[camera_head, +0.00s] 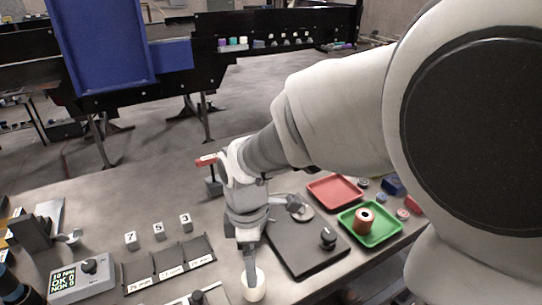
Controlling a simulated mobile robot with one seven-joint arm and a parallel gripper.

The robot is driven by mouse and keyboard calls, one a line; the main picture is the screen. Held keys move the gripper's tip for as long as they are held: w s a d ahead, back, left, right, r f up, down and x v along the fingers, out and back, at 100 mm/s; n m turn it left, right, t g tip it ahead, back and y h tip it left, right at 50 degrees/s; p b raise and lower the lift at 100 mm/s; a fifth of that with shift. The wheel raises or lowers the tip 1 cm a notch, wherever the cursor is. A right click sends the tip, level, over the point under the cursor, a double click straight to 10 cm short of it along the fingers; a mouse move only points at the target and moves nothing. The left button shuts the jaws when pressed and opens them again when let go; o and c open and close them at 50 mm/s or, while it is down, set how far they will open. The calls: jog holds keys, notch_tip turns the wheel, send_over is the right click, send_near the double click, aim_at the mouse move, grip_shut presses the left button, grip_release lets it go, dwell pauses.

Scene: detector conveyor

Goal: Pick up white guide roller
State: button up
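A white guide roller (259,291), a short pale cylinder, stands at the bottom edge of the picture, on the near part of the table. My gripper (250,277) points down at it from above. A grey finger overlaps the roller's top and near side. The fingers line up one behind the other in this view, so I cannot tell whether they are apart or closed on the roller. The roller's lower end is hard to make out.
A black plate (300,262) with a dark knob (328,238) lies right of my gripper. Beyond are a red tray (335,180) and a green tray (352,232) holding an orange-brown spool (364,221). Left are number blocks (158,229), dark slots (170,273) and a counter box (83,281).

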notch_tip(320, 180, down, 8)
jog(key=shift+w+f, duration=0.1)
jog(key=shift+f, duration=0.1)
grip_shut()
dwell(0.7)
